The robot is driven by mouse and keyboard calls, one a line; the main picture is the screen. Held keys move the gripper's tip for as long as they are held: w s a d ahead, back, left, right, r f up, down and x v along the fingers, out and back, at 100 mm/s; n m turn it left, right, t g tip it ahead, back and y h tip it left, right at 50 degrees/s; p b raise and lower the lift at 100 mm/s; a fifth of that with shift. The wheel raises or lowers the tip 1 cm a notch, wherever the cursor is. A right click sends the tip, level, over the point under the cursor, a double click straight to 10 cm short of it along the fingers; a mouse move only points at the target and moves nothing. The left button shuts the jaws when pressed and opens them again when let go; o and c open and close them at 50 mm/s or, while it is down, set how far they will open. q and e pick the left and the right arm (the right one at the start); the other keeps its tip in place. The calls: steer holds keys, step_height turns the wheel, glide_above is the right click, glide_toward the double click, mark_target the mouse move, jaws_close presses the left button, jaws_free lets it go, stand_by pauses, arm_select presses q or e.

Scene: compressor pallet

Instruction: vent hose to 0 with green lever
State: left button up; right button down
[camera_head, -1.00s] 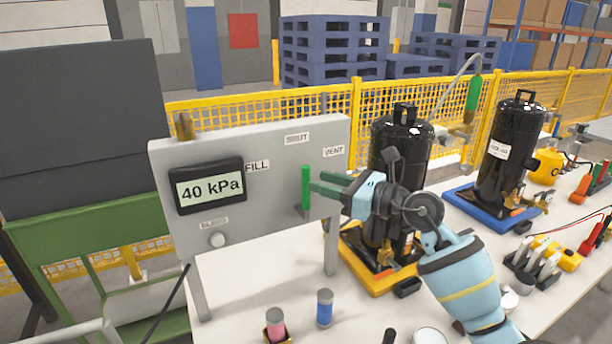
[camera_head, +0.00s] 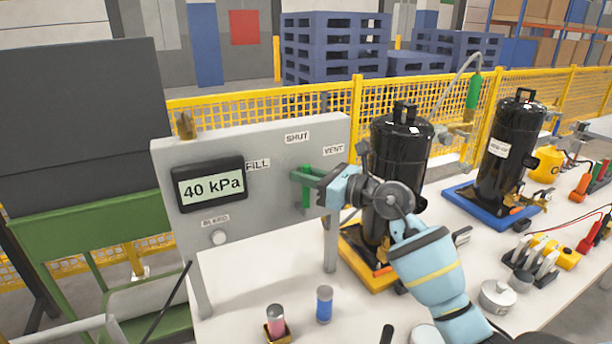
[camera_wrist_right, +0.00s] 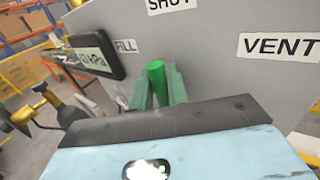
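The green lever (camera_head: 306,192) stands out from the grey panel (camera_head: 270,205), below the SHUT label (camera_head: 297,138) and between the FILL label (camera_head: 258,165) and VENT label (camera_head: 333,148). The display (camera_head: 211,184) reads 40 kPa. My right gripper (camera_head: 312,175) is at the lever. In the right wrist view the lever (camera_wrist_right: 157,80) stands between my two green fingers, which lie close on both sides. I cannot tell whether they press on it. My left gripper is not in view.
A black compressor (camera_head: 402,150) on a yellow base stands behind my right wrist. Another compressor (camera_head: 500,150) stands on a blue base (camera_head: 462,193) farther right. Pink and blue cylinders (camera_head: 324,304) stand at the front. The white tabletop below the panel is mostly clear.

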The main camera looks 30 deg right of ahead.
steer(key=shift+d, duration=0.1)
stand_by(0.3)
arm_select(q)
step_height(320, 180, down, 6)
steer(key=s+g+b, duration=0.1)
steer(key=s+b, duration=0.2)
steer(key=b, duration=0.2)
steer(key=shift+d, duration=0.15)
arm_select(e)
steer(key=d+f+m+t+h, duration=0.1)
steer(key=d+f+m+t, duration=0.2)
steer(key=d+m+t, duration=0.3)
steer(key=d+m, duration=0.1)
steer(key=m, duration=0.3)
steer(key=shift+s+d+f+m, duration=0.2)
steer(key=shift+f+m, duration=0.15)
steer(key=shift+m, duration=0.05)
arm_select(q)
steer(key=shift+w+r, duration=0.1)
arm_select(e)
steer(key=shift+d, duration=0.1)
steer(key=c, duration=1.4)
jaws_free()
steer(key=shift+c, duration=0.2)
